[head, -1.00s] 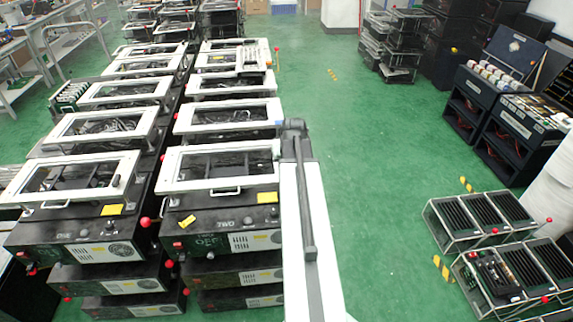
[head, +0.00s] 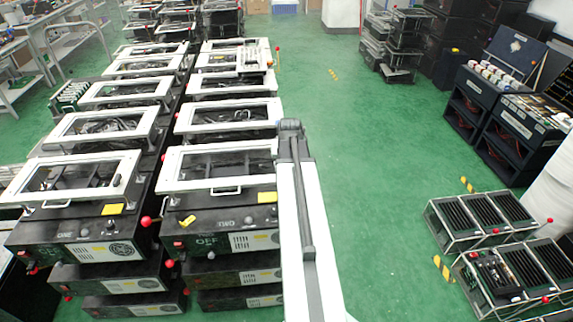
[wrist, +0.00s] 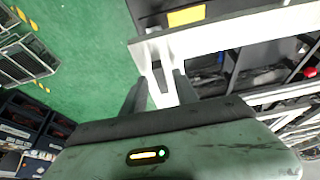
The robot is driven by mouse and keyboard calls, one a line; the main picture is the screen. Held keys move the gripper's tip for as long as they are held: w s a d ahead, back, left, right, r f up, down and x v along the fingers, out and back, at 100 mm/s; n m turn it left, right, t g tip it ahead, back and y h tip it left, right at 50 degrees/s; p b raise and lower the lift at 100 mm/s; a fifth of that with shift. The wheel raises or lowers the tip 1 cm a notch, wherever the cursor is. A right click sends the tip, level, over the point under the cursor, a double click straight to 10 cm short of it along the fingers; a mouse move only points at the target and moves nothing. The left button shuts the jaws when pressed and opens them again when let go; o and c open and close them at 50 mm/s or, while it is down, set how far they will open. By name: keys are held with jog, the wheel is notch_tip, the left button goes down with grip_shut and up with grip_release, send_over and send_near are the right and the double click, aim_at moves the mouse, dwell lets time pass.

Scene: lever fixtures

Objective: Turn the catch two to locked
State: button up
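The unit marked TWO (head: 223,221) is a black box with a white-framed glass lid (head: 172,169) in the head view. Its front face bears a tilted yellow piece (head: 187,221), a small dark knob and the word OFF. I cannot tell for sure which part is the catch. My arm reaches forward along the unit's right side, and my gripper is not visible in the head view. In the wrist view my gripper (wrist: 160,92) has its two dark fingers apart, with a white frame part showing between them. I cannot tell whether they touch it.
Unit ONE (head: 70,226) stands to the left, with a red ball knob (head: 146,221) between the two. More lidded units line up behind. Green floor to the right is clear up to low racks (head: 480,222) and dark cabinets (head: 470,115).

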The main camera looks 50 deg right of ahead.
jog(key=p+v, duration=0.7)
jog(key=shift+a+r, duration=0.15)
jog(key=shift+r, duration=0.2)
jog(key=w+a, duration=0.2)
jog(key=a, duration=0.1)
jog(key=w+a+f+n+b, duration=0.1)
jog(key=w+a, duration=0.1)
jog(key=a, duration=0.1)
jog(key=w+a+n, duration=0.1)
jog(key=w+a, duration=0.2)
jog(key=shift+a+f+y, duration=0.25)
jog(key=shift+f+y, duration=0.05)
jog(key=w+a+f+n+y+b, duration=0.1)
jog(key=w+a+f+n+b, duration=0.15)
jog(key=a, duration=1.15)
jog(key=w+a+f+n+y+b, duration=0.1)
jog(key=w+a+n, duration=0.15)
jog(key=a, duration=1.15)
jog(key=s+a+f+n+g, duration=0.1)
jog(key=s+a+g, duration=0.2)
jog(key=s+a, duration=0.3)
jog(key=shift+s+a, duration=0.3)
jog(key=shift+s, duration=0.25)
